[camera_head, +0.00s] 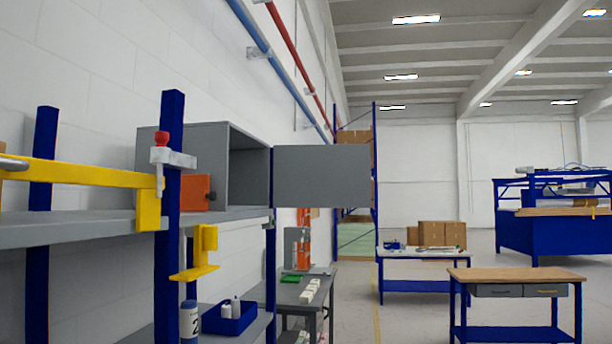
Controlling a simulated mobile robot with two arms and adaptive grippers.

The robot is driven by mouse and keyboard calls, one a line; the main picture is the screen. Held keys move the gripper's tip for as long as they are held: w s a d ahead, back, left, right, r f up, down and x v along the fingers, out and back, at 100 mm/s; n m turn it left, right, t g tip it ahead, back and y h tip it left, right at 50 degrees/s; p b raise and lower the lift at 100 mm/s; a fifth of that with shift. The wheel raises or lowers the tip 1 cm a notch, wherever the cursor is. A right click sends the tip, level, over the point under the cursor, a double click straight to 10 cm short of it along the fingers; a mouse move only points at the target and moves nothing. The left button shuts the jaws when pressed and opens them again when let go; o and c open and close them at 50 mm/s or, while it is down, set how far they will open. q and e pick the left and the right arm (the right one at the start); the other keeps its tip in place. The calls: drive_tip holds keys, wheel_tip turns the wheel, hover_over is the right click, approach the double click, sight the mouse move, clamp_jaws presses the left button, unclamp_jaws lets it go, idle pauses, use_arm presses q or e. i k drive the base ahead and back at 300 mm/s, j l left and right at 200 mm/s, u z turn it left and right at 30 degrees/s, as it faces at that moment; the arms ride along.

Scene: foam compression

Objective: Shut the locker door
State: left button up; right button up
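A grey locker (182,145) sits on a grey shelf on the left in the head view. Its front opening (250,165) faces right and is dark inside. Its flat grey door (322,176) stands wide open, swung out to the right from the locker's far front edge, with a broad face toward me. An orange-red box (194,193) is in front of the locker's near side, partly hidden by a blue post. Neither of my grippers shows in this view.
The shelf (75,232) has blue posts (169,200) and a yellow bar (85,174) on the near side. A blue bin (229,320) sits on a lower shelf. A wooden-topped workbench (515,275) stands at right. Open floor (408,318) lies left of the workbench.

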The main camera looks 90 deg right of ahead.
sight(320, 176)
drive_tip(key=z, duration=2.3)
drive_tip(key=i+z, duration=0.75)
drive_tip(key=z, duration=0.15)
drive_tip(key=i+j+z, duration=0.15)
drive_tip(key=i+z, duration=0.25)
drive_tip(key=i, duration=1.05)
drive_tip(key=i+j, duration=0.1)
drive_tip(key=i, duration=1)
